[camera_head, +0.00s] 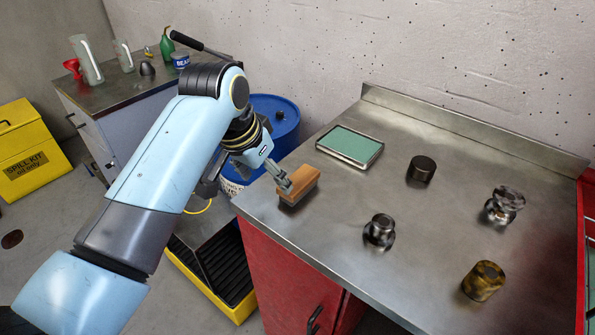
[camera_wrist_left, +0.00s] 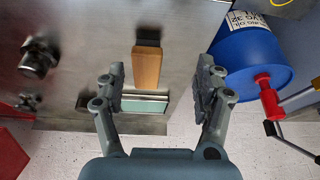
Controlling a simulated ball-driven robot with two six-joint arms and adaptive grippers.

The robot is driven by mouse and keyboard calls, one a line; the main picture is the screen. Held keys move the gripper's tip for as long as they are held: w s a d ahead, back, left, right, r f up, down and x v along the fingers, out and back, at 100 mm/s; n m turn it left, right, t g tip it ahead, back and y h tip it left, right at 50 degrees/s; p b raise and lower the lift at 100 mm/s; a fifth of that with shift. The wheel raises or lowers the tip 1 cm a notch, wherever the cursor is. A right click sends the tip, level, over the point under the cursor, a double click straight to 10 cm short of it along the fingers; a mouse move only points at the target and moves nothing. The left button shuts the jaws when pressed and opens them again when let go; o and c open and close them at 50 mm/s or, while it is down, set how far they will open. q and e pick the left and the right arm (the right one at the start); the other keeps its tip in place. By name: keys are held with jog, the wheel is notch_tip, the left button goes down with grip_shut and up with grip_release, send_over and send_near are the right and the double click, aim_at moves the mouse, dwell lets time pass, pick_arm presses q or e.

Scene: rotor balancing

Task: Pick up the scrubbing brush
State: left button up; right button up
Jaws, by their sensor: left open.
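The scrubbing brush (camera_head: 300,184) has an orange-brown wooden body and a dark grey underside. It is at the near left corner of the steel worktop (camera_head: 330,220). My left gripper (camera_head: 283,181) is open and right beside the brush, partly overlapping it in the head view. In the left wrist view the brush (camera_wrist_left: 146,67) shows ahead, between the two spread fingers of the gripper (camera_wrist_left: 161,70) and closer to the left one. A gap shows on both sides, so it is not gripped. My right gripper is in neither view.
A green-topped tray (camera_head: 350,146) lies behind the brush. A dark cylinder (camera_head: 421,170), a metal part (camera_head: 380,231), another metal part (camera_head: 504,206) and a brassy knob (camera_head: 483,281) stand to the right. A blue drum (camera_head: 277,118) stands beyond the worktop's left edge.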

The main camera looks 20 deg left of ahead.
aim_at(298, 180)
pick_arm(q)
jog(key=shift+m, duration=0.3)
jog(key=w+d+r, duration=0.2)
jog(key=w+r, duration=0.1)
jog(key=shift+w, duration=0.15)
jog(key=x, duration=0.4)
jog(key=shift+w+d+f, duration=0.15)
jog(key=shift+w+f, duration=0.05)
jog(key=shift+w, duration=0.1)
jog(key=shift+d+p+x, duration=0.2)
jog(key=shift+x, duration=1.2)
jog(key=shift+d+p+x, duration=0.15)
jog(key=shift+d+x, duration=0.05)
jog(key=shift+x, duration=1.2)
jog(key=shift+s+f, duration=0.1)
jog(key=shift+s, duration=0.1)
jog(key=shift+s+f, duration=0.1)
jog(key=c, duration=1.3)
